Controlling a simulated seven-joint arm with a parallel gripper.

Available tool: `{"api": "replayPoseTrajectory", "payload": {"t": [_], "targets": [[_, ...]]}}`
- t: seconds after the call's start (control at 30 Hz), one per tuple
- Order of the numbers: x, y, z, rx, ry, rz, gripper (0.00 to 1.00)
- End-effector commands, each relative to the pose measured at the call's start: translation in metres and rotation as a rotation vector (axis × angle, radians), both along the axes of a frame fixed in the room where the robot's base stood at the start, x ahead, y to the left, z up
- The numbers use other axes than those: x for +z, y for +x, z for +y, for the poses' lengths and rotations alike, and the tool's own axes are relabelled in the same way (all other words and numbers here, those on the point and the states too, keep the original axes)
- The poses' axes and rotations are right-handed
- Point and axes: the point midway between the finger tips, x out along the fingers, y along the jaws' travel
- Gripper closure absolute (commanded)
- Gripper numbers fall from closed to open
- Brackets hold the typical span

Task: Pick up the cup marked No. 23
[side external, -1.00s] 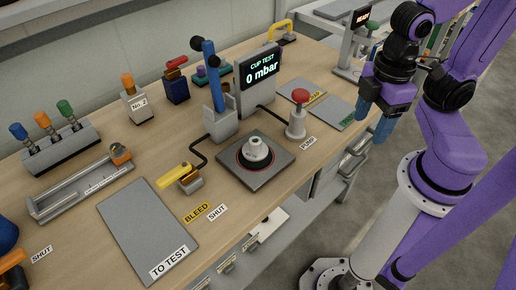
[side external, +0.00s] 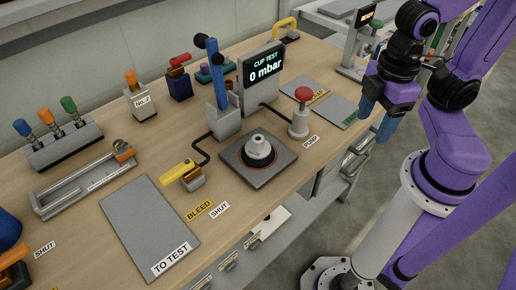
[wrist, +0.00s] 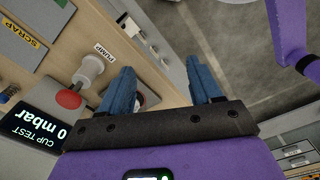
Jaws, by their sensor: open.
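My gripper (side external: 377,118) has blue fingers and hangs at the right, beyond the bench's front edge and well apart from the cup. In the wrist view my gripper (wrist: 160,72) is open, with nothing between the fingers. The plate is partly hidden behind the left finger there.
The display (side external: 262,68) reads 0 mbar. A red-topped pump button (side external: 302,96) stands between the plate and my gripper. A blue lever (side external: 217,80) rises behind the plate. A yellow bleed handle (side external: 178,170) is at its left. The grey TO TEST mat (side external: 145,215) is bare.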

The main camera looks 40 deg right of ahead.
Motion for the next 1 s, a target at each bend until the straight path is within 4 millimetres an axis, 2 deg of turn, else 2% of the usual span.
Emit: {"api": "replayPoseTrajectory", "payload": {"t": [0.13, 0.27, 0.43, 0.57, 0.67, 0.8, 1.0], "targets": [[-0.002, 0.001, 0.0, 0.017, -0.019, -0.001, 0.36], [-0.016, 0.006, 0.0, 0.122, -0.127, -0.016, 0.36], [-0.041, 0.024, 0.004, 0.404, -0.39, -0.081, 0.36], [-0.054, 0.041, 0.015, 0.645, -0.593, -0.161, 0.36], [-0.062, 0.054, 0.029, 0.838, -0.738, -0.236, 0.36], [-0.07, 0.067, 0.058, 1.11, -0.928, -0.359, 0.36], [-0.081, 0.071, 0.107, 1.453, -1.133, -0.536, 0.36]]}}
